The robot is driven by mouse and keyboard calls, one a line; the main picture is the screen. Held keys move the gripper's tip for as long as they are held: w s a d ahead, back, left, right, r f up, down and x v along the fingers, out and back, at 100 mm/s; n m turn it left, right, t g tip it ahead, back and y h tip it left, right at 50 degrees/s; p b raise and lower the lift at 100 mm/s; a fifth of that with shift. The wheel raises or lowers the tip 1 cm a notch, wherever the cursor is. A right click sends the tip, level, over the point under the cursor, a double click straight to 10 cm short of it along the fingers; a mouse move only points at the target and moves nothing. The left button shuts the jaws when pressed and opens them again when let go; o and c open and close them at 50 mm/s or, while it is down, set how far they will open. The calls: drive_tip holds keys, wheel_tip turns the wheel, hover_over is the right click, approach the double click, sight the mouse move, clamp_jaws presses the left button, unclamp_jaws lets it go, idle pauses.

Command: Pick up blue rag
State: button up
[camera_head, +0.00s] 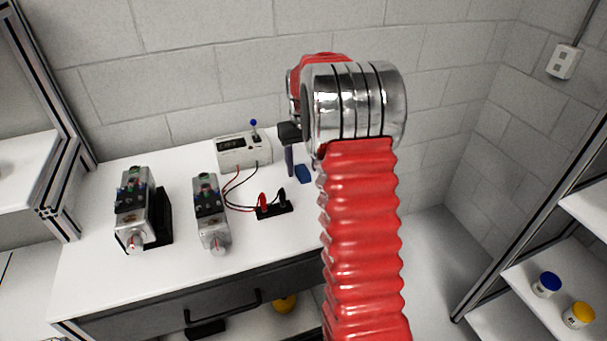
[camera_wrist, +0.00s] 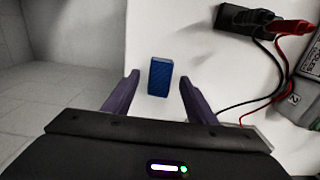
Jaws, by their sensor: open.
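The blue rag (camera_head: 303,174) is a small dark blue block-like piece on the white table (camera_head: 110,180), near its right end in the head view. In the wrist view the blue rag (camera_wrist: 160,77) lies between and slightly beyond my two fingertips. My gripper (camera_wrist: 156,90) is open and empty, with purple fingers on either side of the rag's line. In the head view my gripper (camera_head: 290,170) points down beside the rag, partly hidden by my arm. Neither finger visibly touches the rag; the exact height above the table is hard to tell.
A black connector block (camera_head: 274,208) with red and black plugs and cables sits close to the rag. A control box (camera_head: 243,150) with a blue-tipped lever stands behind. Two servo units (camera_head: 210,212) (camera_head: 136,210) stand at the left. The table edge lies near the rag.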

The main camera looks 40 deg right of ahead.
drive_tip(key=shift+f, duration=0.3)
drive_tip(key=shift+c, duration=0.4)
drive_tip(key=c, duration=1.1)
